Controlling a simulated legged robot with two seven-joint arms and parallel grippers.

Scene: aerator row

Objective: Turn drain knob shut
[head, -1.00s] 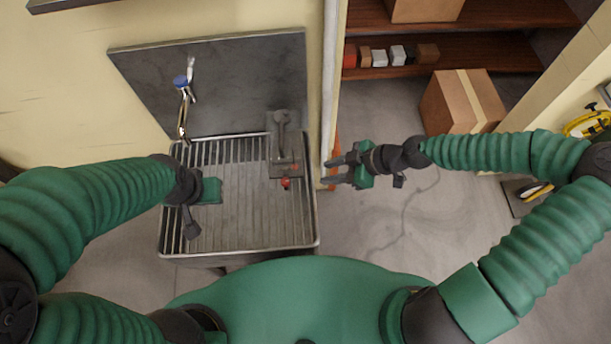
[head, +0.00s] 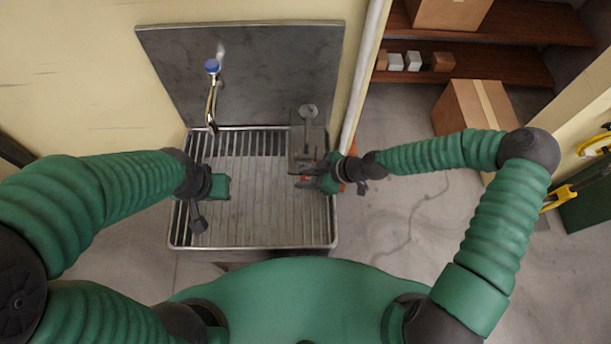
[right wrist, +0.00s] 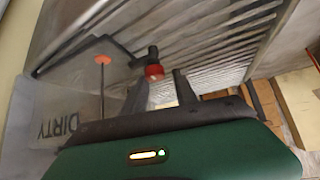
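A red knob (right wrist: 154,71) on a dark stem shows in the right wrist view, just beyond my right gripper's fingertips and roughly in line with the gap between them. I take it to be the drain knob; in the head view my right gripper largely covers that spot. My right gripper (right wrist: 162,88) is open, its two fingers apart with nothing between them. In the head view the right gripper (head: 302,177) is over the right side of the slatted sink top (head: 262,222). My left gripper (head: 198,220) hangs over the left side; its fingers are not clear.
A clear box marked DIRTY (right wrist: 60,115) is close on the left in the right wrist view, with an orange disc (right wrist: 103,59) on a rod. A blue-topped tap (head: 212,68) stands before the metal backsplash (head: 270,70). A cardboard box (head: 465,108) is on the floor right.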

